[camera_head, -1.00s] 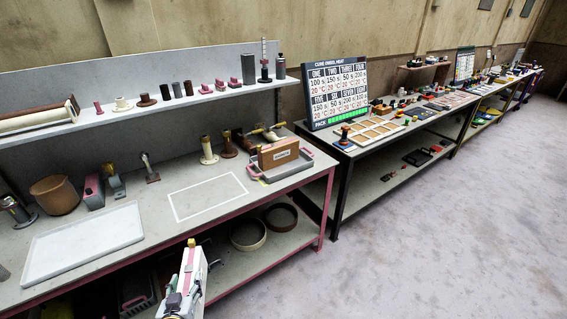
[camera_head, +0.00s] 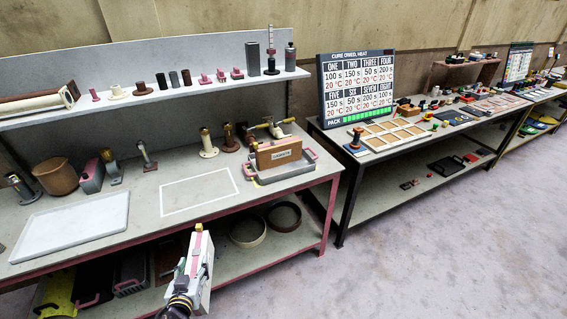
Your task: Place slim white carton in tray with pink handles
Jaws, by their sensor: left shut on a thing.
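My left gripper (camera_head: 187,277) comes in at the bottom, below and in front of the table's front edge. It is shut on the slim white carton (camera_head: 204,277), which stands roughly upright and is partly hidden by the gripper. The grey tray with pink handles (camera_head: 290,182) sits on the table to the right of a white outlined rectangle, well up and right of the carton. A brown box with a white label (camera_head: 279,155) stands in the tray. My right gripper is not in view.
A white flat board (camera_head: 70,230) lies at the table's left. The outlined rectangle (camera_head: 200,192) is empty. Posts and fittings stand along the back, below a shelf (camera_head: 150,97) of small parts. Round rings and bins sit on the lower shelf. A second table with a sign (camera_head: 357,88) stands right.

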